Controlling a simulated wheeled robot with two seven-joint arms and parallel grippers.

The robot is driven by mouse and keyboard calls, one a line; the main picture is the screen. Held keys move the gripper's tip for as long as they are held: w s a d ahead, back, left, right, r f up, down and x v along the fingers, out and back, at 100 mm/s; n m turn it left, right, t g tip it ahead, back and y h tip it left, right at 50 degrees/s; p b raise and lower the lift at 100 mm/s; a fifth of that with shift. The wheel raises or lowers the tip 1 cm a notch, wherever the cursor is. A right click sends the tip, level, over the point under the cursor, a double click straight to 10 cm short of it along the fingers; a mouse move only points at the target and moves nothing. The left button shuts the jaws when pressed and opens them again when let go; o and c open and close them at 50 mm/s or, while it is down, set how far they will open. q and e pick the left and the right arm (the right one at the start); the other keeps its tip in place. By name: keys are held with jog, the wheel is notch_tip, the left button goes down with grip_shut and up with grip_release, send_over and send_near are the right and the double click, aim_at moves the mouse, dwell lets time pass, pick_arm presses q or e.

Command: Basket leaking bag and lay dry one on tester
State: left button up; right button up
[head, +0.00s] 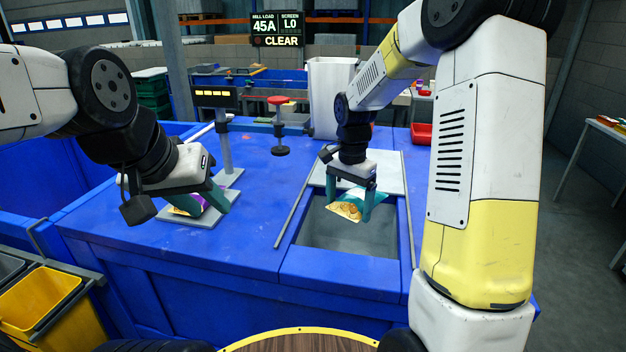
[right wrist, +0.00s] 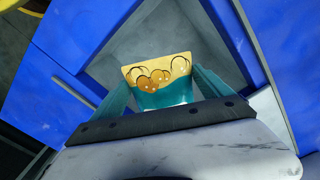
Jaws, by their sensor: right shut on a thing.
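My right gripper (head: 352,205) is shut on a yellow and teal bag (head: 346,208) with round snacks pictured on it. It holds the bag over the grey rectangular opening (head: 345,240) in the blue table. The bag also shows between the teal fingers in the right wrist view (right wrist: 160,80). My left gripper (head: 200,203) is low over a grey plate (head: 205,221) at the left.
A post with a lit yellow display (head: 214,97) stands behind the plate. A red-topped post (head: 278,101) and a tall white bin (head: 328,90) stand further back. A yellow basket (head: 40,305) is at lower left. A red tray (head: 421,133) lies at back right. The table's middle is clear.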

jog(key=shift+f, duration=2)
jog(key=o, duration=1.3)
jog(key=shift+c, duration=0.2)
notch_tip(320, 180, up, 7)
jog(key=shift+f, duration=0.1)
jog(key=shift+s+r, duration=0.1)
jog(key=shift+r, duration=0.55)
jog(key=s+r+n+t+y, duration=0.1)
jog(key=s+r+n+t, duration=0.2)
jog(key=s, duration=0.7)
jog(key=s+d+r+n+t+y, duration=0.1)
jog(key=s+r+n+t, duration=0.2)
jog(key=s+r+n, duration=0.3)
jog(key=s+r, duration=0.2)
jog(key=s, duration=0.3)
jog(key=shift+r+n, duration=0.3)
